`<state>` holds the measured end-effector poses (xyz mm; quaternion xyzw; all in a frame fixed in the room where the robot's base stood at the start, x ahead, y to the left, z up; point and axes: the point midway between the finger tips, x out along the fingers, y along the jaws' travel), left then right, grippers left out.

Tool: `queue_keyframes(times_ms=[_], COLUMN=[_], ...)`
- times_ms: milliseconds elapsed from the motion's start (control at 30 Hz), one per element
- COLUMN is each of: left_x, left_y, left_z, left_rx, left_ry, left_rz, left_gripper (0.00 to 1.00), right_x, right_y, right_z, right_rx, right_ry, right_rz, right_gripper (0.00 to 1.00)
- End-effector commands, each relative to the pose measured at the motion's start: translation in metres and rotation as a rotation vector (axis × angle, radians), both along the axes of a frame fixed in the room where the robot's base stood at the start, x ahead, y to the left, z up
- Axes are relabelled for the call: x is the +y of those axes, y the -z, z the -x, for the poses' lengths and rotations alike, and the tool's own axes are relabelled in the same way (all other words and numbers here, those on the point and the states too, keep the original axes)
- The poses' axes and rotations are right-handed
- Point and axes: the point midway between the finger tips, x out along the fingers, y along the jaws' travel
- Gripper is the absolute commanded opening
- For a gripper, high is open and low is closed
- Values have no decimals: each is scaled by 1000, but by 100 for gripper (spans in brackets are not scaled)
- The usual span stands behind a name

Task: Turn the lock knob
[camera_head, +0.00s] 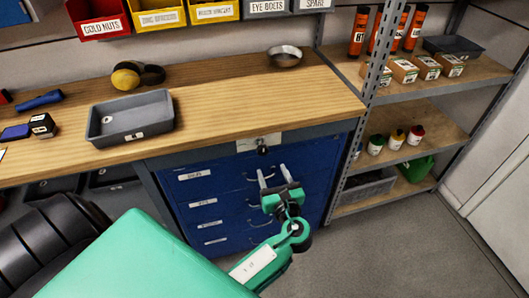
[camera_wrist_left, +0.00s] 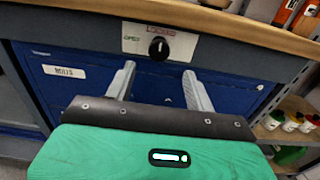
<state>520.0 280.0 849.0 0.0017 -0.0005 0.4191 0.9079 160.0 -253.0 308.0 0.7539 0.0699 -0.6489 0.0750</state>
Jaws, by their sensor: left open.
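The lock knob (camera_head: 262,150) is a small black round knob on a pale label plate at the bench's front edge, above the blue drawers. It also shows in the left wrist view (camera_wrist_left: 158,48), with a white mark on its face and lettering around it. My left gripper (camera_head: 270,176) is open and empty, below and in front of the knob, apart from it. In the left wrist view its two grey fingers (camera_wrist_left: 158,82) point up toward the drawer front, the knob showing beyond and between them. My right gripper is not in view.
The blue drawer cabinet (camera_head: 205,205) has bar handles. A grey tray (camera_head: 103,132) and a metal bowl (camera_head: 284,56) stand on the wooden bench. A metal shelf rack (camera_head: 350,160) with bottles and boxes stands to the right. The floor (camera_head: 380,250) in front of it is clear.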

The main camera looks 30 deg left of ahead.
Motion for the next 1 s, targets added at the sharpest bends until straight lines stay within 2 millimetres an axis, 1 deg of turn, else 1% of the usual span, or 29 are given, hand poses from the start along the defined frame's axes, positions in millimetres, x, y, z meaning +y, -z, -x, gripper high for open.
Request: queue_keyframes(times_ms=[33,200,400,600,867,967,1000], left_x=[9,37,60,69,70,70,70], left_y=[-3,-1,-1,1,1,1,1], left_z=[-8,-31,-51,-59,-60,-60,-60], left_rx=[-2,-1,0,1,1,0,0], left_ry=[-1,-1,0,1,2,1,1], left_rz=[-2,-1,1,3,3,4,4], left_gripper=[54,54,54,54,54,37,29], right_x=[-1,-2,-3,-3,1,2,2], right_y=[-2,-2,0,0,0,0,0], right_z=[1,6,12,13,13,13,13], right_rx=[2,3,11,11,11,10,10], right_ry=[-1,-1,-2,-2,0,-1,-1], right_rz=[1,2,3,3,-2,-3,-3], right_gripper=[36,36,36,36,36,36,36])
